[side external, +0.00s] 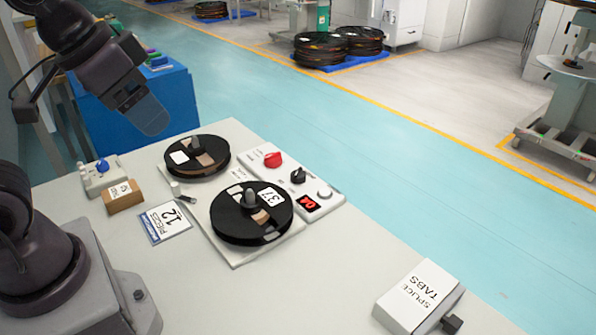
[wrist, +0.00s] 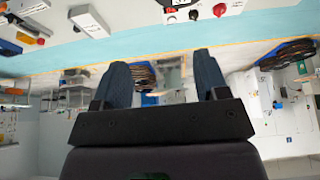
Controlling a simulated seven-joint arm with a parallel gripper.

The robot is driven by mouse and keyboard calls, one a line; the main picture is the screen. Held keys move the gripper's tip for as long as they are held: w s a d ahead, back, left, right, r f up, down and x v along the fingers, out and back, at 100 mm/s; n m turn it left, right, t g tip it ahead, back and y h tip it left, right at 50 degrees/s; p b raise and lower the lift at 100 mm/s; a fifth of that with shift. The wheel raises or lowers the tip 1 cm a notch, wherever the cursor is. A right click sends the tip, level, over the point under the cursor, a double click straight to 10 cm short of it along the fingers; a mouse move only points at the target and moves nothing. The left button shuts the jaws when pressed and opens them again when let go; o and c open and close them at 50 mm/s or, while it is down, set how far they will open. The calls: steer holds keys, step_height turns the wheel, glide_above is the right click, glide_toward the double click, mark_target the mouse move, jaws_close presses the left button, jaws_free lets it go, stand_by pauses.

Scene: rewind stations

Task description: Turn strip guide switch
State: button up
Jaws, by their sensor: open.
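A control panel (side external: 326,202) on the grey-white table carries a red knob (side external: 273,159), a black knob (side external: 298,175), a pale round button (side external: 324,193) and a red display reading 04. The panel lettering is too small to read, so I cannot tell which control is the strip guide switch. My gripper (side external: 152,116) is raised at the upper left, well away from all these controls. In the wrist view its fingers (wrist: 162,62) are apart with nothing between them.
Two black reels, a rear one (side external: 197,158) and a front one (side external: 251,215), sit beside the panel. A cardboard box (side external: 124,197), a card marked 12 (side external: 166,222) and a splice tabs box (side external: 419,295) lie on the table. The table's front middle is clear.

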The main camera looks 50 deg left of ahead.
steer(key=w+a+f+n+g, duration=0.1)
steer(key=w+a+f+g, duration=0.15)
steer(key=w, duration=0.55)
steer(key=w+a+f+n+g, duration=0.15)
steer(key=w+f, duration=0.25)
steer(key=w, duration=0.5)
steer(key=n+g, duration=0.1)
steer(key=n, duration=0.4)
glide_above(298, 171)
step_height(298, 171, down, 12)
steer(key=f, duration=0.1)
step_height(298, 171, down, 12)
steer(key=shift+f, duration=0.2)
steer(key=c, duration=0.9)
